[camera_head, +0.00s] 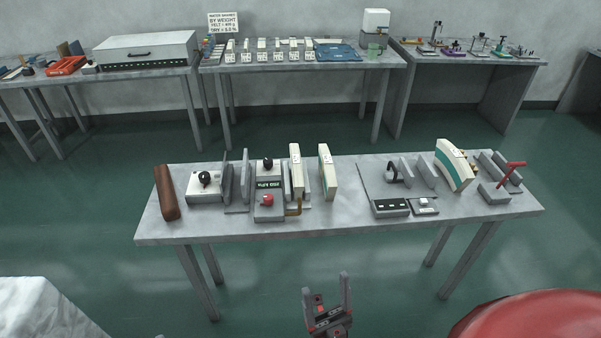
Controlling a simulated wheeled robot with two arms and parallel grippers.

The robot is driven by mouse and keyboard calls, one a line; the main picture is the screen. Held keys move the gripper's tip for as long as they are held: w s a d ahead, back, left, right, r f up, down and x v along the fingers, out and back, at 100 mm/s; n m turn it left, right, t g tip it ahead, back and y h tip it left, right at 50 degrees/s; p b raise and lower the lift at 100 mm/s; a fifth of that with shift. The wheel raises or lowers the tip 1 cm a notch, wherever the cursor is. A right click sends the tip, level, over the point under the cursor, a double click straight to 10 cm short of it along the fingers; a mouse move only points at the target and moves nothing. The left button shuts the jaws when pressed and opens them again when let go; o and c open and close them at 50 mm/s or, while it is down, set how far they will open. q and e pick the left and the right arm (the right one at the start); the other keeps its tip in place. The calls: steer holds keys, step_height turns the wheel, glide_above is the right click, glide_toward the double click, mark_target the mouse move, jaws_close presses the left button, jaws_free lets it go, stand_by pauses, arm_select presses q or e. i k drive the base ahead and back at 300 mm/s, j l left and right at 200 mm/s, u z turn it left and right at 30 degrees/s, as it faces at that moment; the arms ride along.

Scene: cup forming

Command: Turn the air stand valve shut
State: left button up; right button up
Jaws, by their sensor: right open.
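A grey stand (270,203) with a small display that seems to show a kPa reading sits left of the middle of the near table. It has a black knob (268,163) at the back, a red round knob (267,200) in front and a brass pipe (294,211) at its right side. It looks like the air stand; which knob is its valve, and its setting, I cannot tell. My right gripper (327,287) is open and empty at the bottom middle, in front of the table and apart from it. My left gripper is out of view.
The near table (340,222) also holds a brown roll (166,192), a black-knobbed box (207,185), upright cream blocks (327,172) and a red T-handle (512,171) on the right. A red rounded surface (535,318) fills the bottom right corner. More tables stand along the wall.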

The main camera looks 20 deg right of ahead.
mark_target(268, 198)
steer(key=k+l, duration=0.1)
steer(key=l, duration=0.35)
steer(key=k+l, duration=0.1)
steer(key=l, duration=0.85)
steer(key=k+z, duration=0.05)
steer(key=k, duration=0.05)
